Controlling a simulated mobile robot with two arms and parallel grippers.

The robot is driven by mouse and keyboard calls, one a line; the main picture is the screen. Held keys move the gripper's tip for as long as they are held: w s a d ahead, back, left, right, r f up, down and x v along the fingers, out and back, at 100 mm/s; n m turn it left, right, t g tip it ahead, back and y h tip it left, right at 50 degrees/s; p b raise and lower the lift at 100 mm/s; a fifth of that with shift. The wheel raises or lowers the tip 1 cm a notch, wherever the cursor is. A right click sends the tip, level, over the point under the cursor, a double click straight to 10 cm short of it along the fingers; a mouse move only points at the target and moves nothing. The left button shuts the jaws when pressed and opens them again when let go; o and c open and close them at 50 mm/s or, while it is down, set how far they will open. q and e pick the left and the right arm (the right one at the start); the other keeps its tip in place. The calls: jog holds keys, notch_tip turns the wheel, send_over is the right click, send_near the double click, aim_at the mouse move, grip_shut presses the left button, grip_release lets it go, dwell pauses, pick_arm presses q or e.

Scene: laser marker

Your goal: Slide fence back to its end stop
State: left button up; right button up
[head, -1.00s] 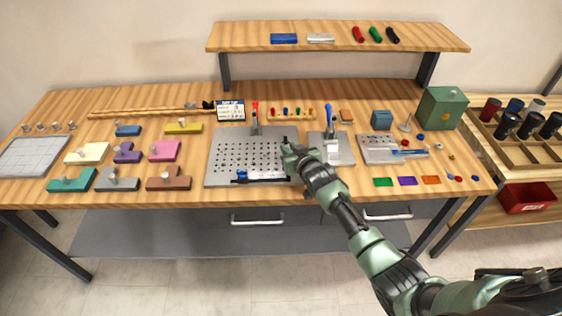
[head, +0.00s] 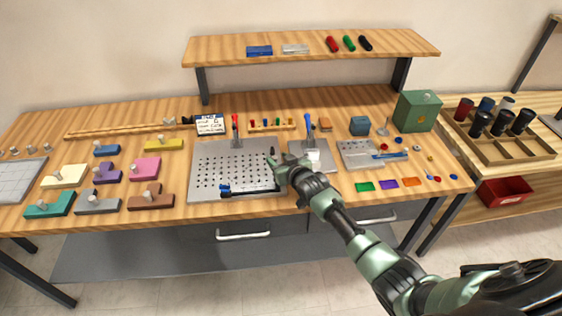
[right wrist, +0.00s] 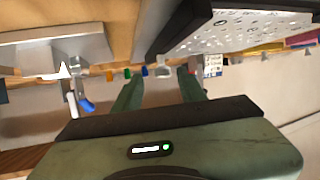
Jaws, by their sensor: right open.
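The grey perforated plate (head: 212,160) lies on the bench left of my right gripper. A dark bar (head: 255,191), which looks like the fence, runs along the plate's front edge, with a blue piece (head: 225,189) at its left end. My right gripper (head: 277,157) is open over the plate's right edge, behind the bar's right end; no contact shows. In the right wrist view, the open fingers (right wrist: 160,84) stand apart with nothing gripped, and the underside-edged plate (right wrist: 240,28) shows at upper right. My left gripper is out of view.
A red-handled clamp (head: 236,128) stands at the plate's back edge. A blue-handled clamp (head: 308,125) on a small plate is close to the right of my gripper. Coloured blocks (head: 146,168) lie left, a metal tray (head: 362,152) right. A shelf (head: 300,45) overhangs the back.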

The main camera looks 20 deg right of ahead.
jog(key=v, duration=0.7)
jog(key=shift+s+d+b, duration=0.15)
jog(key=shift+s+b, duration=0.15)
jog(key=shift+s, duration=0.05)
jog(key=shift+r, duration=0.15)
